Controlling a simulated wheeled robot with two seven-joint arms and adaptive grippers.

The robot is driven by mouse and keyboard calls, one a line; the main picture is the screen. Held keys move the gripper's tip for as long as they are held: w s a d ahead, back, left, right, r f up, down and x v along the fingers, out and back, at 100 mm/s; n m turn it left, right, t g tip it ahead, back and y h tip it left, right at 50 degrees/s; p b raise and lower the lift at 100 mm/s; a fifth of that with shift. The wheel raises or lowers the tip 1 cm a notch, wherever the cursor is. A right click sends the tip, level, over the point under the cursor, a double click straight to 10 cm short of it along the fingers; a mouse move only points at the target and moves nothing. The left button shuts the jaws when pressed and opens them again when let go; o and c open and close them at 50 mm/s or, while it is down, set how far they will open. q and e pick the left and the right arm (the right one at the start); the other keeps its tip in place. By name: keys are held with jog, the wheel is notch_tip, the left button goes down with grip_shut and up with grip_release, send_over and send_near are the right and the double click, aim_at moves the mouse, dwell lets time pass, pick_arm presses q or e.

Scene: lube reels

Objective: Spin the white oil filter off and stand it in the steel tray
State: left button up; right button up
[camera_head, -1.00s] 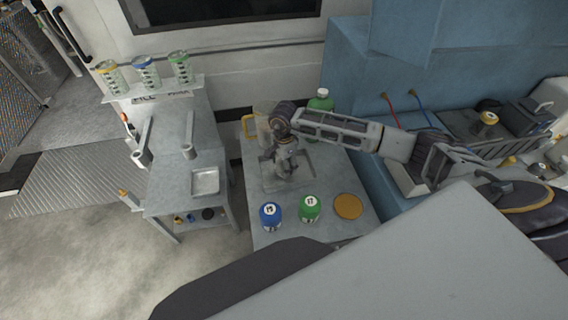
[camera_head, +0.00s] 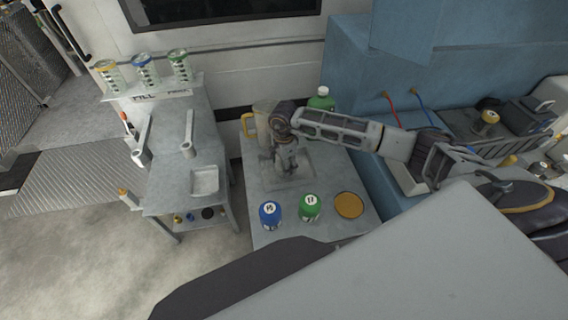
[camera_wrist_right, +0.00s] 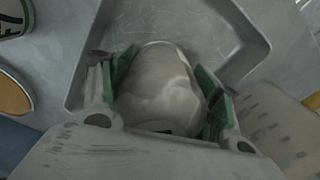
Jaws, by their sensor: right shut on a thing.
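The white oil filter (camera_wrist_right: 158,88) sits between the green-padded fingers of my right gripper (camera_wrist_right: 160,92) in the right wrist view. The gripper is shut on it. The steel tray (camera_wrist_right: 238,38) shows around and beyond the filter. In the head view my right gripper (camera_head: 285,163) points down over the tray (camera_head: 308,184) on the middle table. The gripper mostly hides the filter there. I cannot tell whether the filter's base touches the tray floor. My left gripper is not in view.
A blue canister (camera_head: 270,214), a green canister (camera_head: 310,207) and an orange disc (camera_head: 348,205) are at the table's front. A yellow-handled jug (camera_head: 252,125) and a green bottle (camera_head: 321,100) stand behind. A smaller tray (camera_head: 205,181) is on the left bench.

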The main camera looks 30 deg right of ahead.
jog(key=shift+f+b, duration=0.3)
jog(key=shift+b, duration=0.05)
dwell(0.3)
jog(key=o, duration=1.3)
jog(key=shift+o, duration=0.2)
jog(key=shift+r, duration=6)
jog(key=shift+s, duration=0.1)
